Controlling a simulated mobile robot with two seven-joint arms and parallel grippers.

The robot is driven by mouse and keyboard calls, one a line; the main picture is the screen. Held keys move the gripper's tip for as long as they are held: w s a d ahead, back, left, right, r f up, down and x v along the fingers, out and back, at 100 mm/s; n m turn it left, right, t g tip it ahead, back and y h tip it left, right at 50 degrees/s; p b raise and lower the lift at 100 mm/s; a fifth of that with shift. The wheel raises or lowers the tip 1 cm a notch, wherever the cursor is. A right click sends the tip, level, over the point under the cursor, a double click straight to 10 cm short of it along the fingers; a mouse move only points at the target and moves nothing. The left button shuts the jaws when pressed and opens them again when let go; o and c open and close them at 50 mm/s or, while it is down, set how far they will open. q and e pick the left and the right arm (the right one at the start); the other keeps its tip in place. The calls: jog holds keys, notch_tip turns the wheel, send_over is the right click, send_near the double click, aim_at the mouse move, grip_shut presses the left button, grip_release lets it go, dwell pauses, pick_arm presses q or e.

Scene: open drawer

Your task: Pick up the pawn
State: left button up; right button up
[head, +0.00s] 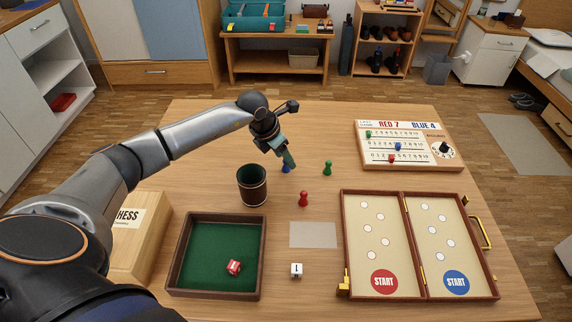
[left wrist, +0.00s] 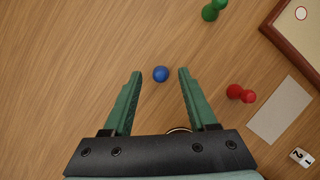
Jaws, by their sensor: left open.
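A blue pawn (head: 286,169) stands on the table, partly hidden behind my left gripper (head: 288,157) in the head view. In the left wrist view the round top of the blue pawn (left wrist: 161,74) shows between the fingertips of my left gripper (left wrist: 160,73), with a gap on both sides. The gripper is open, empty and points down. A green pawn (head: 327,168) stands to the right, and a red pawn (head: 303,199) stands nearer the front. The green pawn (left wrist: 213,10) and red pawn (left wrist: 240,93) also show in the left wrist view. My right gripper is not seen.
A dark cup (head: 252,187) stands close to the gripper. A green-lined tray (head: 206,256) holds a red die. A white die (head: 297,269), a grey card (head: 313,235), an open game case (head: 407,262), a scoreboard (head: 375,153) and a chess box (head: 135,248) surround the pawns.

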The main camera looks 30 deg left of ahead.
pick_arm(q)
jog(key=shift+x, duration=1.2)
grip_shut()
